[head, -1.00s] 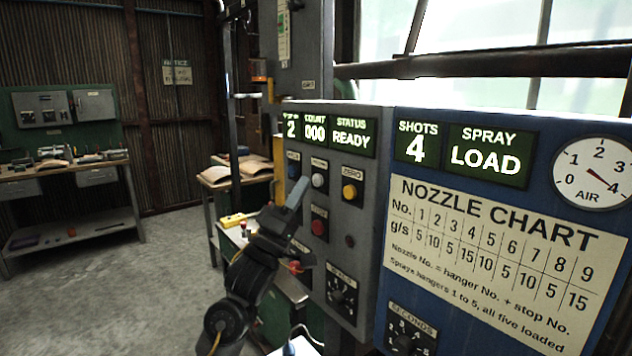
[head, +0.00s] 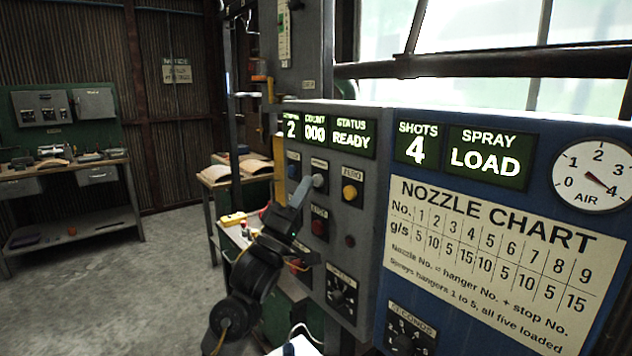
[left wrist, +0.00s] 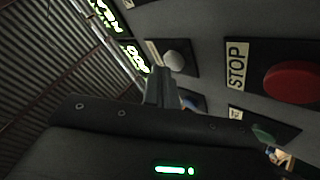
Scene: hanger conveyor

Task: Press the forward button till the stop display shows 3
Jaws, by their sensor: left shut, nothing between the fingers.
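The grey control panel (head: 368,240) carries a small display (head: 291,126) reading 2, which appears to be the stop display. Below it are a blue button (head: 293,171) and a pale grey-white button (head: 318,180); their labels are too small to read, so I cannot tell by label which is forward. My left gripper (head: 304,185) is shut and empty, its tips just left of the pale button. In the left wrist view the fingertips (left wrist: 163,72) are close beside the pale button (left wrist: 175,60); contact cannot be told. My right gripper is not in view.
A red STOP button (head: 319,227) sits below the pale one; it also shows in the left wrist view (left wrist: 292,82). A yellow ZERO button (head: 350,192) and a rotary knob (head: 337,297) are nearby. COUNT reads 000, STATUS READY. The blue spray panel (head: 372,310) stands right.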

